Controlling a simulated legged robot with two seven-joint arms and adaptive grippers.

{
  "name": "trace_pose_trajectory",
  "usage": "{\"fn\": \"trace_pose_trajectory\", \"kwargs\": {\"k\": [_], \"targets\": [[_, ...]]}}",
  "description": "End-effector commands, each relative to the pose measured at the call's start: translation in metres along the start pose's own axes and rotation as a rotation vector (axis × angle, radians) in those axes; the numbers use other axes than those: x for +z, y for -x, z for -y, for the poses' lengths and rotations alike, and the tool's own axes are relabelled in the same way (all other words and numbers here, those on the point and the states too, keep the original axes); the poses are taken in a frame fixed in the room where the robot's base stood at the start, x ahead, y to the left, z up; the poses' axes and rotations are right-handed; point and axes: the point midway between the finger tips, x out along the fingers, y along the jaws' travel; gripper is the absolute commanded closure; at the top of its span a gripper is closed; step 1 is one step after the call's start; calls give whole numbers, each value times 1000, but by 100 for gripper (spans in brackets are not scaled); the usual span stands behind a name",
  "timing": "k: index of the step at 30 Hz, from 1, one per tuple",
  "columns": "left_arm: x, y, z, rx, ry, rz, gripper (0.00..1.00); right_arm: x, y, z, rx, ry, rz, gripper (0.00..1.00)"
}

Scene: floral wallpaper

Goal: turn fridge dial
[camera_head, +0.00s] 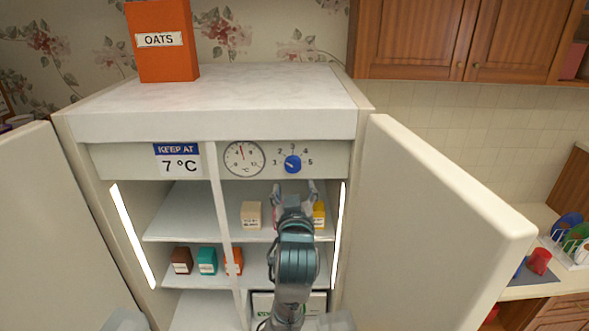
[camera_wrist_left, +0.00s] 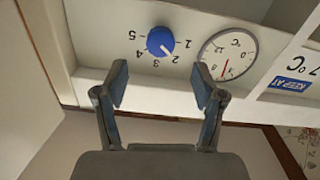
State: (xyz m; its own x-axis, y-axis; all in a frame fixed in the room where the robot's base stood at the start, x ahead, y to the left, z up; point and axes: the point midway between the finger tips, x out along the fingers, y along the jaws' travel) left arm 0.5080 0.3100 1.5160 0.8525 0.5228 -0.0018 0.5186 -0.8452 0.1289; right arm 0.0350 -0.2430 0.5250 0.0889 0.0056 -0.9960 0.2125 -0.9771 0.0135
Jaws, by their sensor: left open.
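The blue fridge dial (camera_head: 292,163) sits on the white front panel (camera_head: 325,158), ringed by marks 1 to 5. Its white pointer mark seems to face roughly the 2. The dial also shows, upside down, in the left wrist view (camera_wrist_left: 160,41). My left gripper (camera_head: 293,187) is just below the dial, with its fingers pointing up. In the left wrist view the gripper (camera_wrist_left: 160,88) is open and empty, and its fingertips are apart from the dial. A round °C gauge (camera_head: 244,158) with a red needle is left of the dial. My right gripper is not in view.
A "KEEP AT 7 °C" sign (camera_head: 178,160) is left of the gauge. Both fridge doors stand open; the right door (camera_head: 430,200) flanks my arm. Shelves hold several small boxes, including a yellow one (camera_head: 319,214) close by the gripper. An orange oats box (camera_head: 162,40) stands on top.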

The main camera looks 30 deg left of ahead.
Motion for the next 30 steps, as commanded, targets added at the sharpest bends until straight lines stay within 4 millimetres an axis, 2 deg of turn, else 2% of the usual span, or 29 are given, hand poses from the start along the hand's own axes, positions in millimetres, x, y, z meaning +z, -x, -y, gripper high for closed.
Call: {"fn": "trace_pose_trajectory", "kwargs": {"k": [3,9,15,23,26,30], "targets": [[-2,-28,0,-4,-5,3,31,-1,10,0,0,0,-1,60],[-2,-62,-1,-1,-3,1,31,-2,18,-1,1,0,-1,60],[-1,-77,-2,-1,-2,-1,31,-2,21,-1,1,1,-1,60],[0,-79,-1,0,-1,-1,31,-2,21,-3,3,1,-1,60],[0,-79,-1,0,-1,-1,51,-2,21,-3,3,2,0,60],[0,-79,-1,0,-2,-1,86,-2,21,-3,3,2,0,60]]}}
